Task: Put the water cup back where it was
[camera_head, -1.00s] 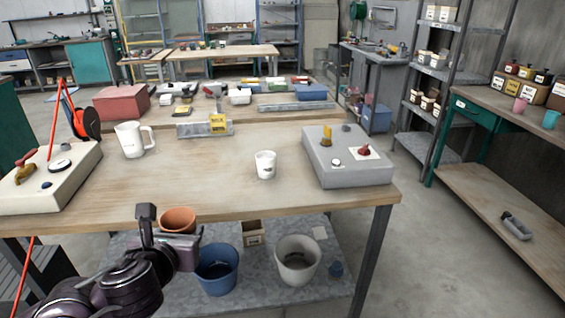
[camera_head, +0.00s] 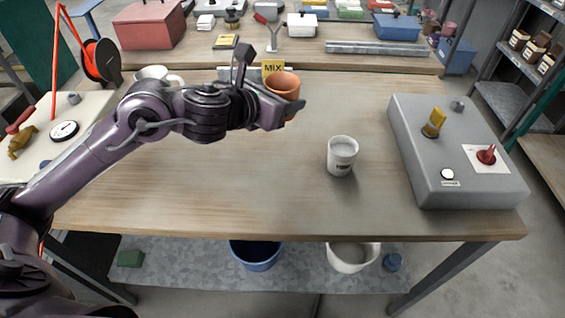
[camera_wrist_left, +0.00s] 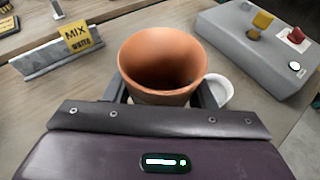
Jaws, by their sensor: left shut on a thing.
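The terracotta-coloured cup (camera_head: 283,84) is in my left gripper (camera_head: 285,102), over the far part of the workbench. In the left wrist view the cup (camera_wrist_left: 163,60) sits between the two fingers with its open mouth in sight and looks empty. A yellow sign reading MIX WATER (camera_wrist_left: 77,38) stands on a metal holder (camera_wrist_left: 50,62) to the left of the cup. In the head view the cup and arm partly cover this sign (camera_head: 272,66). I cannot tell whether the cup's base touches the bench. My right gripper is not in view.
A white cup (camera_head: 342,156) stands on the workbench (camera_head: 240,190), right and nearer. A grey control box (camera_head: 455,150) is at the right. A white mug (camera_head: 155,73) is partly behind my arm, near a pale panel with a gauge (camera_head: 64,131). The bench's front middle is clear.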

